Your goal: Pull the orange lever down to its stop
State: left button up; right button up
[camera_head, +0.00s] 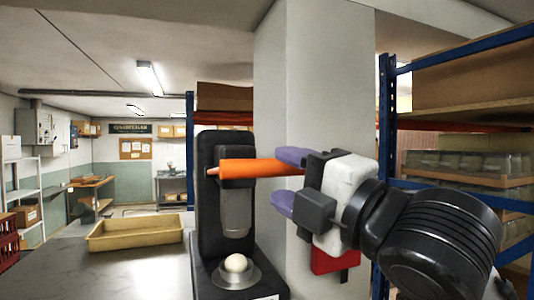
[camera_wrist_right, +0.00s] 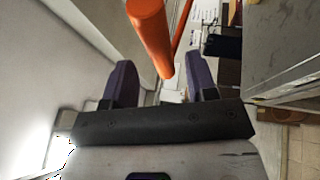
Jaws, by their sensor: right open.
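The orange lever (camera_head: 250,168) sticks out roughly level to the right from the upper part of a black press-like machine (camera_head: 209,215). A grey cylinder (camera_head: 236,212) hangs below the lever's base, above a metal dish holding a pale round object (camera_head: 236,263). My right gripper (camera_head: 286,180) is open at the lever's free end, one purple finger above and one below. In the right wrist view the lever (camera_wrist_right: 150,35) reaches between the two spread fingers (camera_wrist_right: 160,72), with a visible gap on each side. My left gripper is not in view.
A yellow tray (camera_head: 135,241) lies on the grey counter (camera_head: 120,275) left of the machine. A wide pale pillar (camera_head: 310,80) stands behind my right gripper. Blue-framed shelving (camera_head: 386,110) with boxes is at the right. The counter at the front left is clear.

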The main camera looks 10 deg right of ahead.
aim_at(275, 172)
jog(key=shift+p+x, duration=0.7)
jog(key=shift+x, duration=1.5)
jog(key=shift+c, duration=0.5)
grip_shut()
